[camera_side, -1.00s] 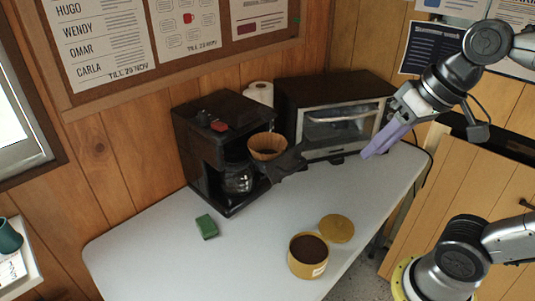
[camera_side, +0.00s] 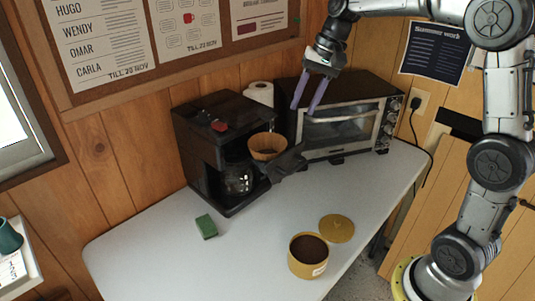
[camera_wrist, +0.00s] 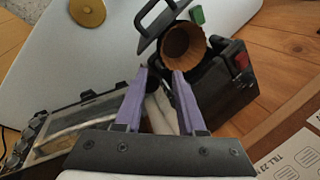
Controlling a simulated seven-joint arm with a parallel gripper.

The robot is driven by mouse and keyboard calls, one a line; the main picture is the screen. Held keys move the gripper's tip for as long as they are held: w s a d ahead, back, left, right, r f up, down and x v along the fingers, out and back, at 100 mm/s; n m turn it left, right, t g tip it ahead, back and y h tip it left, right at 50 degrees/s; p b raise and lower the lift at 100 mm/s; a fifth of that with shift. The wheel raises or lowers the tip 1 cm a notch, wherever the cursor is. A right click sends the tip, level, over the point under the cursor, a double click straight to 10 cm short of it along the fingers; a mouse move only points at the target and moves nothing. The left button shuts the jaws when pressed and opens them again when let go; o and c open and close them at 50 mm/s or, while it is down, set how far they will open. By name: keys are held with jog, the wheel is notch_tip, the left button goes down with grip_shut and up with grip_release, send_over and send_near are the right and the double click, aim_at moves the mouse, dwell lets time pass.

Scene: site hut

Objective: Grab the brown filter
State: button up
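The brown filter (camera_side: 267,147) is a ribbed, open cone sitting in the swung-out basket holder of the black coffee maker (camera_side: 222,150). In the wrist view the filter (camera_wrist: 183,52) shows from above, just beyond my fingertips and a little to the right. My gripper (camera_side: 305,109) has two purple fingers, spread apart and empty, pointing down in front of the toaster oven, to the right of and above the filter. In the wrist view the fingers of my gripper (camera_wrist: 160,72) are apart with nothing held between them.
A black toaster oven (camera_side: 345,115) stands right of the coffee maker, with a paper towel roll (camera_side: 260,94) behind. A green sponge (camera_side: 206,226), an open yellow can of brown grounds (camera_side: 308,268) and its lid (camera_side: 337,228) are on the table. The front left of the table (camera_side: 150,250) is clear.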

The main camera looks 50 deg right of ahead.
jog(key=x, duration=1.1)
jog(key=shift+w+a+r, duration=0.1)
jog(key=shift+a+r, duration=0.05)
jog(key=shift+a, duration=0.05)
grip_shut()
